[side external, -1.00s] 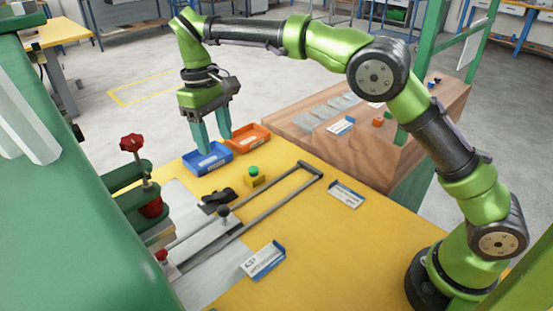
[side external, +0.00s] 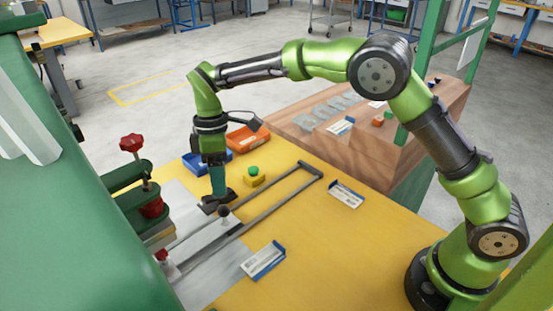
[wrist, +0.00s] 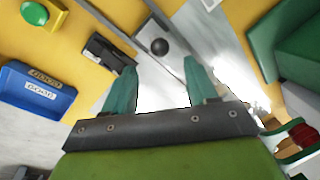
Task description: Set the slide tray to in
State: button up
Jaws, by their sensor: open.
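The slide tray (side external: 203,238) is a flat grey plate between two long rails on the yellow table. A black round knob (side external: 224,211) stands up at its right end. In the wrist view the knob (wrist: 159,46) shows just beyond and between my fingertips, with nothing held. My gripper (side external: 218,193) points down above the table, a little behind the knob in the side view. Its teal fingers are apart in the wrist view (wrist: 160,68). The tray's left end runs toward the green machine and is partly hidden by it.
A black object (side external: 213,204) lies beside the rails, close below my fingers. The yellow box with a green button (side external: 254,177), blue bin (side external: 200,165) and orange bin (side external: 248,138) stand behind. The red-knobbed clamp (side external: 132,143) rises at left. The rails' right part (side external: 290,190) is empty.

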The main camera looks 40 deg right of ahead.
jog(key=f, duration=0.5)
jog(key=s+f, duration=0.1)
jog(key=f, duration=0.1)
jog(key=shift+a+f, duration=0.15)
jog(key=shift+a, duration=0.2)
grip_shut()
